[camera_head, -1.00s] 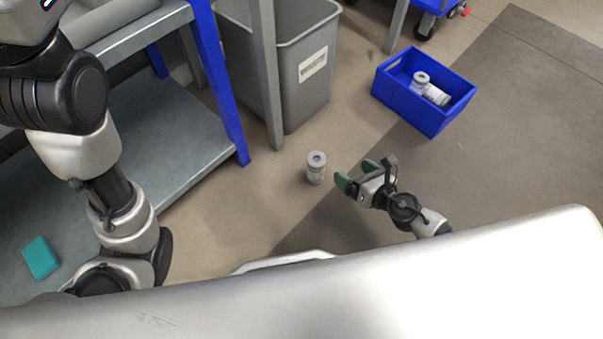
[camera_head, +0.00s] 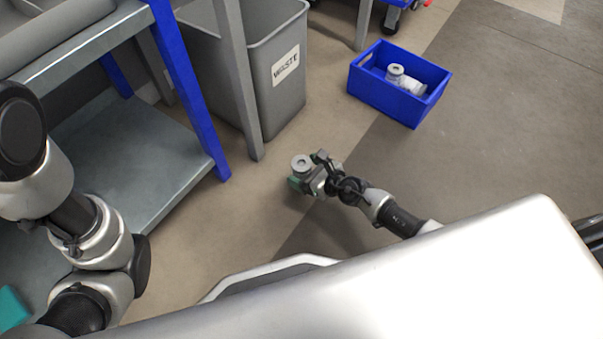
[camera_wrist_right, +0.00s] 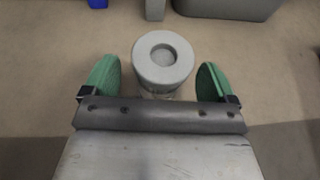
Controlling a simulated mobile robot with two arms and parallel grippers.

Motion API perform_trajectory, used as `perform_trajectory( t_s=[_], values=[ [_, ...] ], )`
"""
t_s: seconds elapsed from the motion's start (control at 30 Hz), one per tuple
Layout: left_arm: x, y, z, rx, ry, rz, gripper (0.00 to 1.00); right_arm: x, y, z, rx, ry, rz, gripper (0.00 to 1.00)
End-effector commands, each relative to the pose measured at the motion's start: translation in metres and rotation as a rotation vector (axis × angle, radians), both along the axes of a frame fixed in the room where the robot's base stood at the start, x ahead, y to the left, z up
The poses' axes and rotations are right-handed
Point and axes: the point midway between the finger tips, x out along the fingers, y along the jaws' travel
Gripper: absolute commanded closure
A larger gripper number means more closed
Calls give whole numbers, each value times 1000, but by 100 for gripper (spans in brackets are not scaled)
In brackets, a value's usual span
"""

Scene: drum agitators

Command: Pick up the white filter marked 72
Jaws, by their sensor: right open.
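A white cylindrical filter (camera_head: 301,164) stands upright on the floor; its round top with a central recess shows in the right wrist view (camera_wrist_right: 163,61). No number can be read on it. My right gripper (camera_head: 306,182) is open at the filter, with its green finger pads (camera_wrist_right: 160,82) on either side of it. In the wrist view there is a gap between the filter and each pad. The filter's lower part is hidden behind the gripper. My left arm comes in at the left, but its gripper is out of view.
A blue crate (camera_head: 368,93) with white filters (camera_head: 395,72) inside stands on the floor at upper right. A grey waste bin (camera_head: 272,100) and a blue-legged metal shelf (camera_head: 140,150) stand to the left. Floor between gripper and crate is clear.

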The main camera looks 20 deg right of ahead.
Motion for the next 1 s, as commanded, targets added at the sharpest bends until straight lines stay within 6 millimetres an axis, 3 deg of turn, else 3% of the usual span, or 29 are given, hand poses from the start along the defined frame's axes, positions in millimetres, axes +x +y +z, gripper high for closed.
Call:
perform_trajectory(
  t_s=[0.13, 0.4, 0.73, 1.0],
  values=[
    [0, 0, -10, 1, 0, 0, 13, 13, 7, -9, 0, 0, -1, 13],
    [0, 0, -9, 1, 0, 0, 13, 14, 8, -8, -1, 1, 0, 14],
    [0, 0, -9, 1, 1, 1, 13, 14, 8, -8, -1, 1, -1, 65],
    [0, 0, -8, 1, 1, 1, 13, 14, 8, -7, 0, 0, -1, 67]
  ],
)
